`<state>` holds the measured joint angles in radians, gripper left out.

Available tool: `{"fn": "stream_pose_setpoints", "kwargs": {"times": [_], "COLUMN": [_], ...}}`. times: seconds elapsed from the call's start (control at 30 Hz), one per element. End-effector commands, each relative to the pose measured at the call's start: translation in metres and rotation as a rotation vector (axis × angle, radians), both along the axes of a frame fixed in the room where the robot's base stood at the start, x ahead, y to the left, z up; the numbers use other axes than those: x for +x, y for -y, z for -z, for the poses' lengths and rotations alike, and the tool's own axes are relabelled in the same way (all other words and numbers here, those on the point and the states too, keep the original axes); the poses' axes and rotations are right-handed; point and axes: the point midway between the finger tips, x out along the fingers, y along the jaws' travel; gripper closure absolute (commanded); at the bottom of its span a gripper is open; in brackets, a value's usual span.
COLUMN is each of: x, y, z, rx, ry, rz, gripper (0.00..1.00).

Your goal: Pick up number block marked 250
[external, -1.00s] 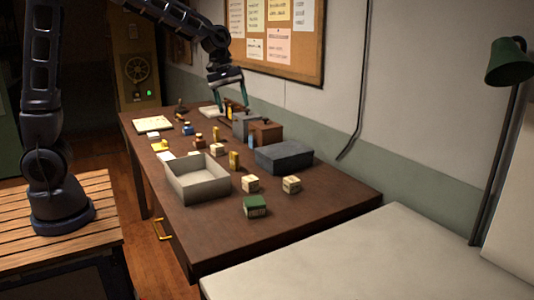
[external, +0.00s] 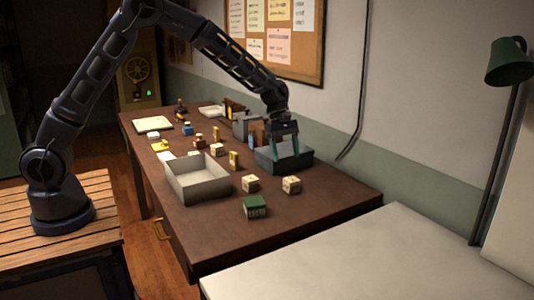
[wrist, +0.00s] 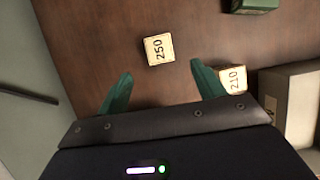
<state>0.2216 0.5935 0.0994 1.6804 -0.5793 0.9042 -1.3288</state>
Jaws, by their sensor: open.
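The block marked 250 (wrist: 158,48) is a small cream cube on the dark tabletop. In the external view it is the right one of two pale blocks (external: 291,185). A second cream block, marked 210 (wrist: 234,79), lies to its right in the wrist view and to its left in the external view (external: 251,184). My gripper (external: 286,158) is open and empty, with green fingers, above the table near the dark grey box. In the wrist view the 250 block appears just beyond the gap between the fingertips (wrist: 162,70). Nothing touches the block.
A dark grey box (external: 306,159) stands behind the 250 block, near the wall. A green block (external: 255,207) lies closer to the camera. An open pale tray (external: 204,191) stands to the left. The table's near right part is clear.

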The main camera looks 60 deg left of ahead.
Motion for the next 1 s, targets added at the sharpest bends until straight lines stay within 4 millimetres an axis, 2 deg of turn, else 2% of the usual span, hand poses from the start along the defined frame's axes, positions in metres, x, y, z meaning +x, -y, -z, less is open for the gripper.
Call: {"fn": "stream_pose_setpoints", "kwargs": {"times": [0.33, 0.57, 0.9, 1.0], "x": [-0.001, -0.001, 0.001, 0.001], "y": [0.016, 0.022, 0.038, 0.040], "z": [0.040, 0.054, 0.091, 0.096], "rx": [0.000, 0.000, 0.000, 0.000], "ry": [-0.001, 0.000, 0.001, 0.001], "rz": [0.002, 0.002, 0.002, 0.003], "gripper": [0.32, 0.32, 0.32, 0.32]}}
